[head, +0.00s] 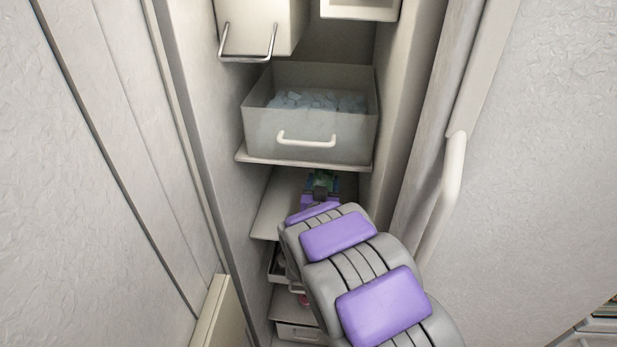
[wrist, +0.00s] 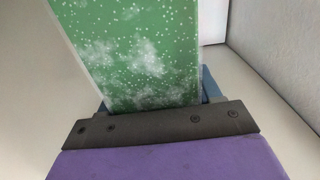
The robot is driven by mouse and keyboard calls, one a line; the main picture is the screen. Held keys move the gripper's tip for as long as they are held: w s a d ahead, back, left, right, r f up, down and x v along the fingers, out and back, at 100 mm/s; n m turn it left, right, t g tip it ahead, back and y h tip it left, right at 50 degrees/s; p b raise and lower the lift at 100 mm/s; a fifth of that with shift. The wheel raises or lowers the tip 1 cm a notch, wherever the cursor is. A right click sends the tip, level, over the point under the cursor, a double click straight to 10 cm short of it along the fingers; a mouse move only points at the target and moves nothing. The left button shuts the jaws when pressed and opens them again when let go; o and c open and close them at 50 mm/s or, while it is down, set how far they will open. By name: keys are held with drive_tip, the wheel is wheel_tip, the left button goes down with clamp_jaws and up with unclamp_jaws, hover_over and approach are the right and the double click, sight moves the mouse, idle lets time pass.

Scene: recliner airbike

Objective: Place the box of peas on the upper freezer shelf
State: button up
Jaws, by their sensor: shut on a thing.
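The box of peas (wrist: 140,50) is green with white frosty specks and fills the upper middle of the wrist view. My gripper (wrist: 155,105) is shut on its near end. In the head view my gripper (head: 322,188) reaches into the freezer, over a shelf (head: 280,205) below the ice bin. Only a small dark green patch of the box shows there, and my arm hides much of that shelf. I cannot tell whether the box touches the shelf.
A bin of ice (head: 312,135) with a white handle stands on the shelf above my gripper. A drawer with a metal handle (head: 248,58) is higher up. The freezer door handle (head: 445,195) is at right. Lower drawers (head: 300,333) are partly hidden.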

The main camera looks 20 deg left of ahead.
drive_tip(key=w+a+f+b, duration=0.2)
drive_tip(key=w+a+f, duration=0.3)
drive_tip(key=w+a, duration=0.3)
drive_tip(key=shift+x, duration=1.05)
drive_tip(key=o, duration=1.3)
drive_tip(key=shift+d, duration=0.25)
drive_tip(key=shift+a, duration=0.1)
